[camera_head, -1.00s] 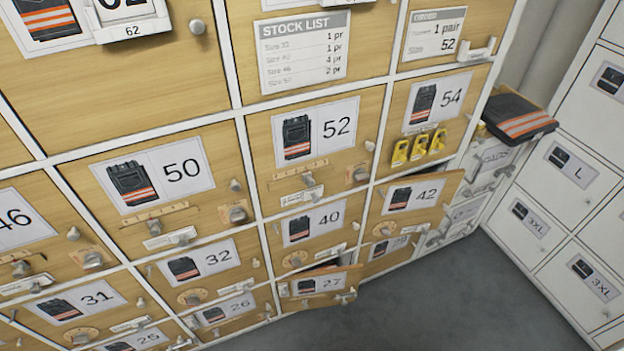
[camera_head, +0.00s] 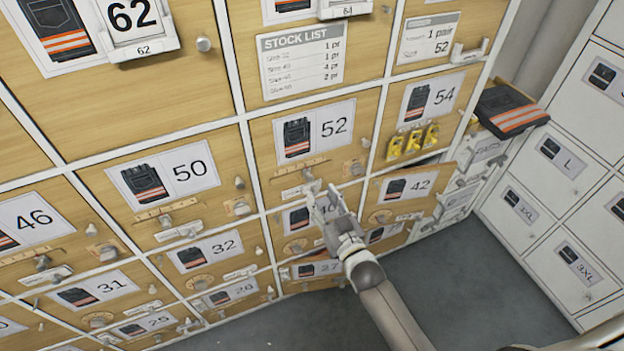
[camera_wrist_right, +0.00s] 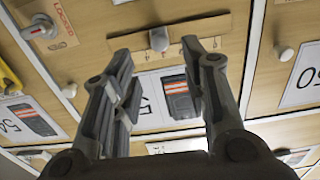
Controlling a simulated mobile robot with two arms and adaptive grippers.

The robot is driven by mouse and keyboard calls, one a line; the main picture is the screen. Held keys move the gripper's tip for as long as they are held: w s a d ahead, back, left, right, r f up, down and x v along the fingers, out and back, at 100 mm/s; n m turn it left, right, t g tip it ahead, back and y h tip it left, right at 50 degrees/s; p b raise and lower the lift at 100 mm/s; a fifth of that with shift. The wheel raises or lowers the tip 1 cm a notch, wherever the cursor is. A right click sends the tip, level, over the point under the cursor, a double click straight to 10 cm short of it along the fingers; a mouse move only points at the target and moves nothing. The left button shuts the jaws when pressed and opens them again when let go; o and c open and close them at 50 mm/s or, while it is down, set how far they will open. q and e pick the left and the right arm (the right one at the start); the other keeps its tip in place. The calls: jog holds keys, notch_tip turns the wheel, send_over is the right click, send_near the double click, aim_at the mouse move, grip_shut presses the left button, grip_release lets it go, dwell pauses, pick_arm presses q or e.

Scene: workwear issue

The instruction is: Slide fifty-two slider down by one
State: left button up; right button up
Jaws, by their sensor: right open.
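The wooden door marked 52 (camera_head: 332,126) stands in the middle of the head view, with a pictured number label. Below the label runs its horizontal slider strip (camera_head: 290,170) with tick marks. The grey slider knob (camera_head: 308,176) sits right of the strip's middle. In the upside-down right wrist view the slider knob (camera_wrist_right: 158,40) shows beyond the fingertips, left of the strip's middle. My right gripper (camera_head: 322,194) is open and empty, in front of the door's lower part. Its fingers (camera_wrist_right: 158,52) flank the knob in the picture; contact is not visible. My left gripper is not in view.
A round knob (camera_head: 356,168) sits right of the slider; a similar knob marked LOCKED (camera_wrist_right: 40,30) shows in the wrist view. Door 42 (camera_head: 415,186) stands ajar. Yellow padlocks (camera_head: 414,140) hang on door 54. Folded trousers (camera_head: 508,110) lie at right. The grey floor (camera_head: 450,270) is clear.

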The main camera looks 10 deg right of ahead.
aim_at(310, 180)
jog(key=w, duration=0.3)
jog(key=w+a, duration=0.1)
jog(key=w, duration=0.3)
jog(key=shift+a, duration=0.2)
jog(key=shift+f, duration=0.1)
grip_shut()
